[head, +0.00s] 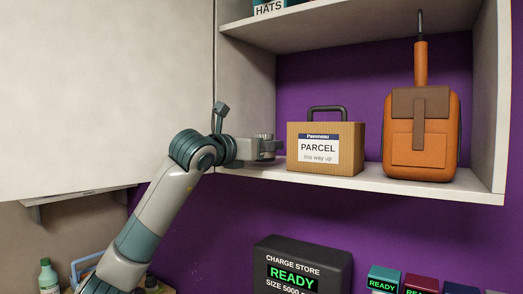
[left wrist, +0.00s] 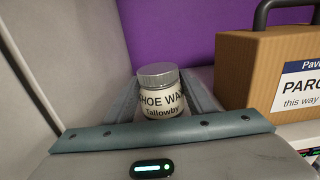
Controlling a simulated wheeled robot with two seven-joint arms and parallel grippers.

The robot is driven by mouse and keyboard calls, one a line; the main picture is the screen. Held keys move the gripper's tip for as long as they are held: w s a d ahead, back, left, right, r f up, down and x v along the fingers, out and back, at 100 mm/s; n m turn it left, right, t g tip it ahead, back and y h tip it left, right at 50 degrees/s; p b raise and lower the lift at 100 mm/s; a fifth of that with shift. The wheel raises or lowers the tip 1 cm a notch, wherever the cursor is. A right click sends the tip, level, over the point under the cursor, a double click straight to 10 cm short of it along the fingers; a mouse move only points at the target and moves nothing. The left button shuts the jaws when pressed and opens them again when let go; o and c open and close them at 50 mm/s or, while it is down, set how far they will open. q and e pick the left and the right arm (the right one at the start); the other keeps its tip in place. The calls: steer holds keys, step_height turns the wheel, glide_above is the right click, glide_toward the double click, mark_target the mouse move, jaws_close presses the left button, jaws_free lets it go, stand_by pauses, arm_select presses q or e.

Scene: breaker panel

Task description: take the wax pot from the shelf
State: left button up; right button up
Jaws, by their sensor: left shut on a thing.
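The wax pot (left wrist: 161,100) is a small cream jar with a silver lid, labelled "SHOE WAX Tallowby". It stands upright between the fingers of my left gripper (left wrist: 160,112) in the left wrist view. In the head view my left gripper (head: 266,148) reaches in from the left at the shelf's left end, shut on the pot. Only the pot's lid (head: 265,137) shows above the fingers there. The shelf (head: 325,184) is pale. I cannot tell whether the pot's base touches it. My right gripper is not in view.
A brown parcel box (head: 325,165) with a dark handle stands just right of my left gripper. An orange backpack (head: 434,155) stands farther right. The cabinet side wall (head: 245,100) is close on the left. A charge store unit (head: 302,262) sits below.

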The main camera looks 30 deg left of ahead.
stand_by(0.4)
arm_select(q)
steer(key=shift+s+a+b, duration=0.15)
steer(key=shift+s+b, duration=0.5)
steer(key=shift+s, duration=0.1)
steer(key=s, duration=0.1)
steer(key=s+b, duration=0.2)
steer(key=shift+s+a, duration=0.25)
steer(key=shift+s+a+r+b, duration=0.15)
steer(key=shift+s+b, duration=0.35)
steer(key=shift+s, duration=0.75)
steer(key=shift+s+a+f+b, duration=0.15)
steer(key=shift+s+b, duration=0.3)
steer(key=shift+s, duration=0.8)
